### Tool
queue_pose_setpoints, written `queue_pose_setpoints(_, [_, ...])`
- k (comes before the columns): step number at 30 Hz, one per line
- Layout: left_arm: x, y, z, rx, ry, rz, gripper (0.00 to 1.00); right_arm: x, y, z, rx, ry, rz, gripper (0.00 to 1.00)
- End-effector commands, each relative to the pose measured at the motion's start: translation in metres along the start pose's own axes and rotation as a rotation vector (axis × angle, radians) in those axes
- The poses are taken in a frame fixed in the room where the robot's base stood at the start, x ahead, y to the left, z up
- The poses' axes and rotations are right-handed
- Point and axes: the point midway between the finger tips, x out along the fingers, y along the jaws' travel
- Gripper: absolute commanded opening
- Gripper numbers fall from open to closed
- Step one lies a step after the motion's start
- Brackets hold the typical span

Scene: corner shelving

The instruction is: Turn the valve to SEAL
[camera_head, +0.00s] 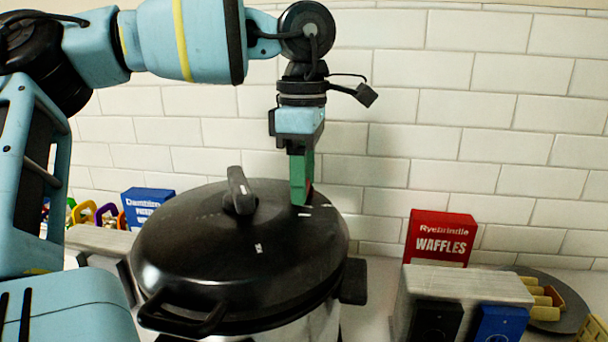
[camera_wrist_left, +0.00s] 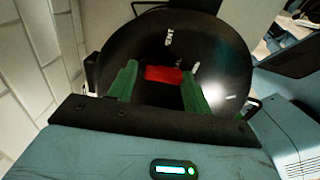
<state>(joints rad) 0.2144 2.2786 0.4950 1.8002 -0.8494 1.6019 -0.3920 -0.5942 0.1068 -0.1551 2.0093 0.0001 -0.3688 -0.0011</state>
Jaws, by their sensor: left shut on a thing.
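A large pressure cooker with a black lid (camera_head: 190,240) stands on the counter in the head view. The red valve (camera_wrist_left: 163,74) sits on the lid between the green fingers in the left wrist view. In the head view, only a sliver of red shows beside the fingers. My left gripper (camera_head: 301,196) points down at the lid's back right and is shut on the valve. White lettering (camera_wrist_left: 168,37) on the lid lies beyond the valve, too small to read surely; another white mark (camera_wrist_left: 196,68) is near the right finger. My right gripper is out of view.
The lid has a raised black handle (camera_head: 239,192) left of my gripper. A red waffles box (camera_head: 440,238) and a grey-topped block (camera_head: 468,284) stand to the right, near a dark plate (camera_head: 566,322). A blue box (camera_head: 147,203) is behind left. A tiled wall (camera_head: 460,140) is close behind.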

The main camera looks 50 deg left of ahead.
Motion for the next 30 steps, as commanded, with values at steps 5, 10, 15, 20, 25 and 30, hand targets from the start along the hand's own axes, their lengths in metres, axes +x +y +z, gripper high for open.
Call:
queue_pose_setpoints(5, [0.003,-0.003,-0.001,0.005,0.009,-0.015,0.62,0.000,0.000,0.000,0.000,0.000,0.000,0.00])
queue_pose_setpoints(10, [0.002,-0.002,0.000,0.003,0.005,-0.010,0.64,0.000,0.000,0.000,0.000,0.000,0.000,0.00])
queue_pose_setpoints(15, [0.001,-0.002,0.000,0.001,0.003,-0.008,0.64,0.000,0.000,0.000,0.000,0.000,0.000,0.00])
queue_pose_setpoints(20, [-0.008,-0.001,0.000,0.000,0.003,-0.005,0.64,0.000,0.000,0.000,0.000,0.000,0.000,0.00])
queue_pose_setpoints(25, [-0.034,-0.001,0.000,-0.001,0.002,-0.004,0.64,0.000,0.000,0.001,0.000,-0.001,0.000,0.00])
queue_pose_setpoints(30, [-0.060,-0.001,0.001,0.000,0.003,-0.006,0.64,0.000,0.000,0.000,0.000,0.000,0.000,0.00])
